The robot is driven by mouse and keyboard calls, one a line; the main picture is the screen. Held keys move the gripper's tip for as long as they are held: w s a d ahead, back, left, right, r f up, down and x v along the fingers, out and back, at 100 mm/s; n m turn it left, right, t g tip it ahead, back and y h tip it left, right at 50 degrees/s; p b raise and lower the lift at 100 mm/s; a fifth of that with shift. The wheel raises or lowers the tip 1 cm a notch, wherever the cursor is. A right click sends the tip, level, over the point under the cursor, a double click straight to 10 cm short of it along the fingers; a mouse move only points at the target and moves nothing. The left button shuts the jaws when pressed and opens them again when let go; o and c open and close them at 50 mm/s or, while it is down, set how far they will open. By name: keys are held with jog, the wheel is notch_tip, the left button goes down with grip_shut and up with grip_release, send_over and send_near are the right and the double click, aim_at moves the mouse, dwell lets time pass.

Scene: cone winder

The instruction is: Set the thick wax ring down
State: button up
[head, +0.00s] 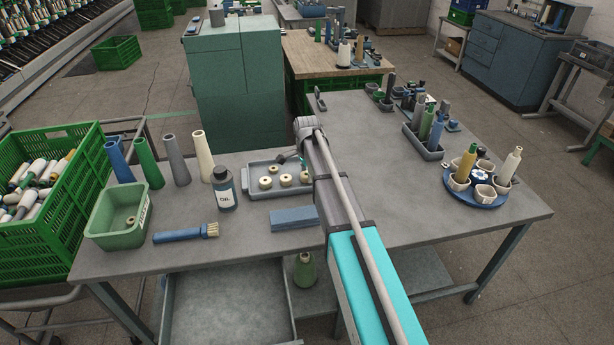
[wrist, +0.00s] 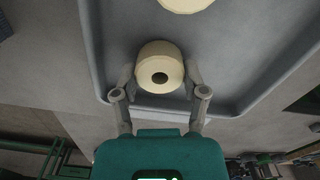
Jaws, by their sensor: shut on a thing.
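The thick wax ring (wrist: 160,70), cream with a dark centre hole, sits between the two fingers of my gripper (wrist: 160,84) in the wrist view. The fingers are shut on its sides. The ring is over the grey tray (wrist: 240,102), close to one wall; whether it touches the floor I cannot tell. Another cream ring (wrist: 186,3) is cut off at the top of that view. In the head view the tray (head: 256,208) holds several cream rings (head: 265,182), and my arm hides part of its right side.
An oil bottle (head: 224,190) stands at the tray's left front, and a blue block (head: 294,217) lies before it. A brush (head: 185,234) and a green bin (head: 118,216) are left. Several cones (head: 178,161) stand behind. The table right of my arm has free room.

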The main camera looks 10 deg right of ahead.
aim_at(307, 174)
jog(key=shift+f, duration=0.2)
jog(key=o, duration=0.9)
jog(key=shift+o, duration=0.2)
jog(key=shift+r, duration=0.15)
notch_tip(307, 174, up, 12)
jog(key=p, duration=1.2)
jog(key=s+n, duration=1.5)
jog(key=s, duration=1.2)
jog(key=shift+s+a, duration=0.15)
jog(key=shift+s, duration=0.2)
